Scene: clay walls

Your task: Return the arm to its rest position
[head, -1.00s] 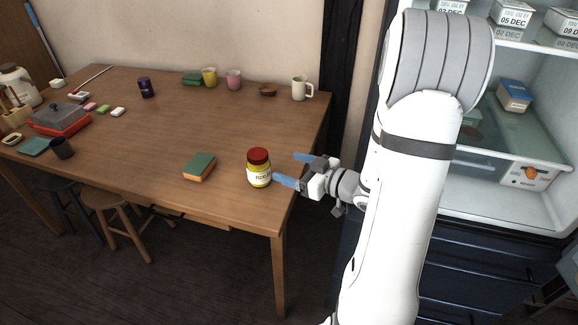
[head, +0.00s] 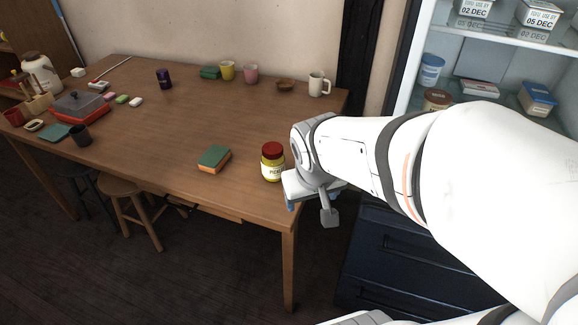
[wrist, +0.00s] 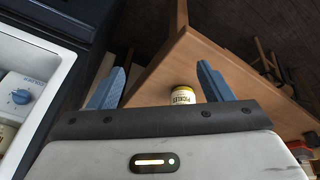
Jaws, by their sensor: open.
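My gripper is seen in the wrist view (wrist: 160,88), its two blue fingers spread apart with nothing held between them. In the head view my white arm reaches in from the right, and its wrist hides most of the gripper near the table's right edge.
An open fridge (head: 440,50) with stocked shelves stands at the right, beside my arm. A green and orange sponge (head: 213,159) lies left of the jar. A white mug (head: 318,85) and other cups stand along the back. Stools (head: 122,190) stand below the table.

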